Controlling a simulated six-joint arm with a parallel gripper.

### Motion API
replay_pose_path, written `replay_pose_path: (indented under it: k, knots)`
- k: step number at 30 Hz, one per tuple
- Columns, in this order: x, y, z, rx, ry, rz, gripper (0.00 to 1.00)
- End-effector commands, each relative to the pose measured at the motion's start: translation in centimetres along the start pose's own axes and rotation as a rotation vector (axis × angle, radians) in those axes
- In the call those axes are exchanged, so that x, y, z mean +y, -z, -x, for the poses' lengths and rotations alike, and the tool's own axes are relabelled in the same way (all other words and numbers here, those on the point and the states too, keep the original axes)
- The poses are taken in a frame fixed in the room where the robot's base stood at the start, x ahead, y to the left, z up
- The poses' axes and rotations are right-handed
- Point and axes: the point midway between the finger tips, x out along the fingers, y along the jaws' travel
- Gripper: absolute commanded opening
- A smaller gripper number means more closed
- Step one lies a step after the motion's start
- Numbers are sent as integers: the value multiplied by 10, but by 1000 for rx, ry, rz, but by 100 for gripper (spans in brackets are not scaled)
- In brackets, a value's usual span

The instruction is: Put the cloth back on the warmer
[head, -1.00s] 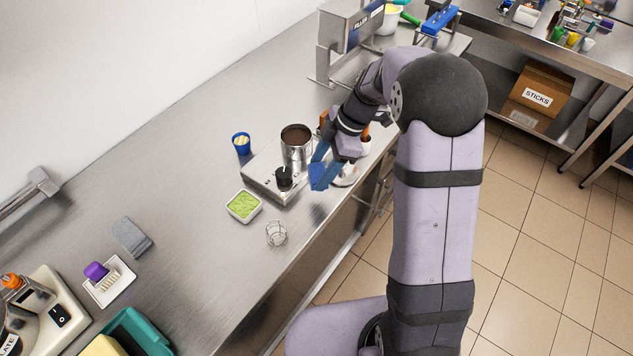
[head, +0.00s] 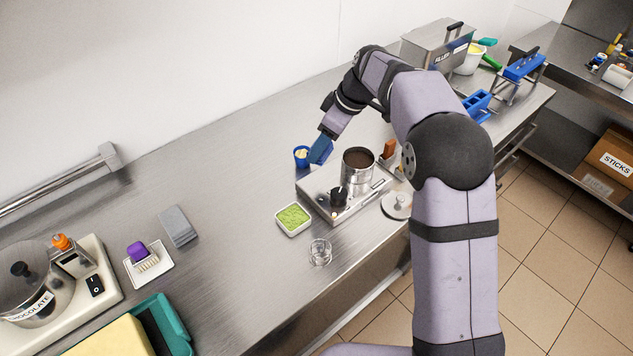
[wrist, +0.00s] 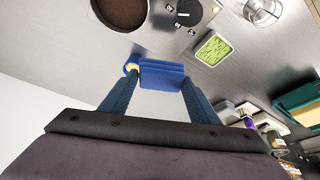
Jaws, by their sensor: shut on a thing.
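My gripper (head: 320,150) is shut on a folded blue cloth (wrist: 162,74). The cloth spans between the two blue fingertips in the wrist view. The warmer (head: 319,191) is a low steel box on the counter. It carries a steel pot (head: 357,175) of dark brown contents and has a black knob (head: 338,197). In the head view my gripper is at the warmer's back left, just over or beside a small blue cup (head: 301,155). Whether the cloth touches anything below is unclear, and the cloth partly hides the cup.
A green-filled white dish (head: 293,219) and a wire or glass holder (head: 320,252) stand in front of the warmer. A round lid (head: 397,205) and an orange-brown item (head: 388,150) are to its right. The counter at left and back is mostly clear.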

Motion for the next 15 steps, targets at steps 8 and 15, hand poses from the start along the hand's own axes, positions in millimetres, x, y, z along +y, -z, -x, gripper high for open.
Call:
replay_pose_path:
  k: [8,15]
  knots:
    - [-1,11,-2,5,-7,-25,35]
    - [-2,-2,-29,2,-4,-26,35]
